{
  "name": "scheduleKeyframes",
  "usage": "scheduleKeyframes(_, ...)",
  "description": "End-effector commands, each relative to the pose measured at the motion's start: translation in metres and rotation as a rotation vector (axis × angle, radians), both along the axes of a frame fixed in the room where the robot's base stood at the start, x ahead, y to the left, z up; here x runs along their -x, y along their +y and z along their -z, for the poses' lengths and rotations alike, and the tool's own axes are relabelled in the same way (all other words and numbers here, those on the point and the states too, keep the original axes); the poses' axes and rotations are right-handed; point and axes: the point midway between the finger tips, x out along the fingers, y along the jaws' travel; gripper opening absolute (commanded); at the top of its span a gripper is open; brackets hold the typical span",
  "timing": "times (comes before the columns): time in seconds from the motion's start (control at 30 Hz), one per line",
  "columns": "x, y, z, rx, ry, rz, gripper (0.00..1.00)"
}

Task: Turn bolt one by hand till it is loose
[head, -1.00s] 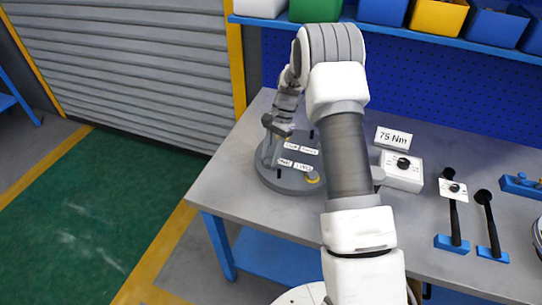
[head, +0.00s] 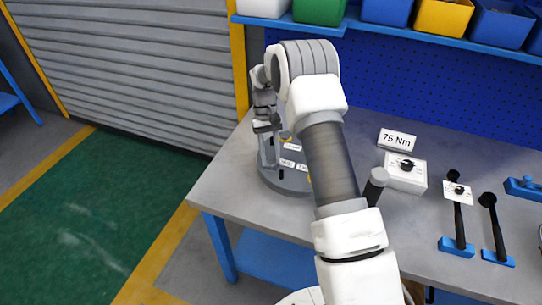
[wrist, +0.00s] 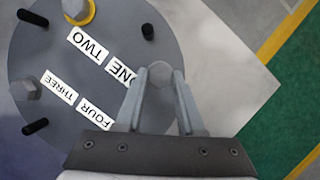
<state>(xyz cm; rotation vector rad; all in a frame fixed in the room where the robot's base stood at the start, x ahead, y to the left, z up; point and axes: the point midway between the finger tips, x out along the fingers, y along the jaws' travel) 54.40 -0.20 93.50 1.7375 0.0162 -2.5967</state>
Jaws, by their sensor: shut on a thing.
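The grey round flanged shell (head: 283,187) stands on the bench; its top also shows in the wrist view (wrist: 95,75). My gripper (wrist: 160,85) has its two fingers on either side of the grey hex head of bolt one (wrist: 160,72), by the label ONE (wrist: 122,72) at the shell's edge. The fingers are shut on the head. In the head view my gripper (head: 267,128) points down over the shell's left side. The bolt's shank is hidden, so I cannot tell how far it is out.
A bolt in a yellow ring (wrist: 78,10) sits by the label TWO, and another bolt (wrist: 25,90) by THREE. Several black pins stand on the shell. A 75 Nm sign (head: 397,138), a white box with a knob (head: 405,172) and black-handled tools (head: 459,220) are to the right.

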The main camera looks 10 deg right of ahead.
Motion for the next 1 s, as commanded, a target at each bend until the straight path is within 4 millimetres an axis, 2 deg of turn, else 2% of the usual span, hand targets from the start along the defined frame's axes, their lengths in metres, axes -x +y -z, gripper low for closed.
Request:
scheduleKeyframes(0.03, 0.0027, 0.0010, 0.0049, 0.000, 0.009, -0.045, 0.00)
scheduleKeyframes(0.5, 0.0035, 0.0036, 0.0042, -0.002, 0.008, -0.369, 0.00)
scheduleKeyframes(1.0, 0.0038, 0.0042, 0.0045, -0.003, 0.008, -0.455, 0.00)
